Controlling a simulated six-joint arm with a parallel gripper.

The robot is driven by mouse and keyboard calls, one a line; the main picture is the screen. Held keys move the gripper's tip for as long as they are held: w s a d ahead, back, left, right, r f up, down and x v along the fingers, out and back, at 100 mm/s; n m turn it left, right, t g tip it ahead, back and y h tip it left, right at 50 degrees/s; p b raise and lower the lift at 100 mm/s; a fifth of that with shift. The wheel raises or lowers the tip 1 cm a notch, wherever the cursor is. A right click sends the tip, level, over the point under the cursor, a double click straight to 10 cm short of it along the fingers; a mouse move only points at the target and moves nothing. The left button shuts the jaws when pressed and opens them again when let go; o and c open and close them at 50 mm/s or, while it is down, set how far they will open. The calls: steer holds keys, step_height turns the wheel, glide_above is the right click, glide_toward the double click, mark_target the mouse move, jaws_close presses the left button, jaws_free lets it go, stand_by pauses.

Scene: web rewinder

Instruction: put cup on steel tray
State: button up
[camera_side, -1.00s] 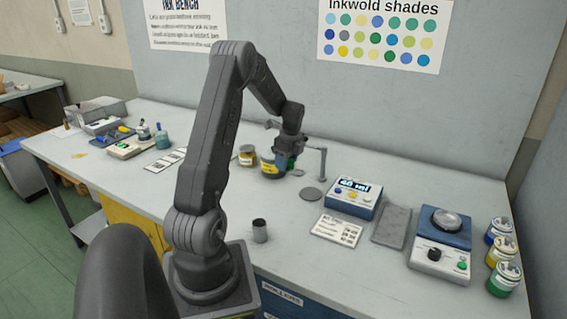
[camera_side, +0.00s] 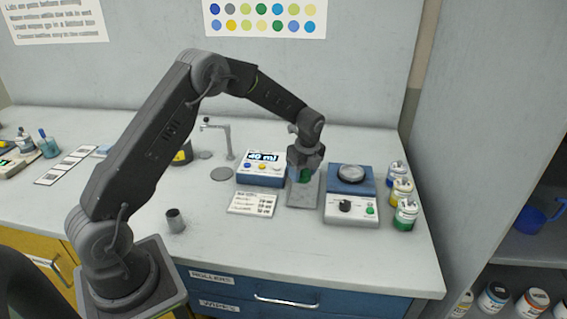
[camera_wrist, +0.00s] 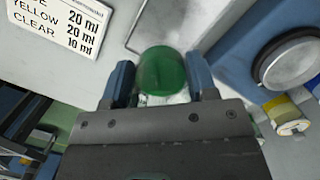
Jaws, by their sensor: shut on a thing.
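A green, see-through cup (camera_wrist: 162,72) sits between the two blue fingers of my gripper (camera_wrist: 161,84) in the wrist view. In the side view my gripper (camera_side: 304,170) points down over the grey steel tray (camera_side: 301,197), and a bit of the green cup (camera_side: 305,177) shows below it. The gripper is shut on the cup. The tray also shows beyond the cup in the wrist view (camera_wrist: 175,25). I cannot tell whether the cup's base touches the tray; the gripper hides part of both.
The blue dispenser (camera_side: 261,168) with its display stands left of the tray, and a recipe card (camera_side: 252,204) lies in front of it. A scale (camera_side: 351,195) stands close on the right, with ink jars (camera_side: 405,214) beyond. A small grey pot (camera_side: 175,221) stands at the front left.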

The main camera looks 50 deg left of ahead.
mark_target(301, 196)
steer(key=shift+d+f, duration=0.1)
steer(key=shift+f, duration=3)
steer(key=shift+f, duration=0.4)
steer(key=o, duration=1.2)
steer(key=shift+o, duration=0.2)
steer(key=shift+w+r, duration=0.1)
steer(key=shift+r, duration=0.05)
steer(key=shift+o, duration=0.8)
steer(key=shift+r, duration=5.4)
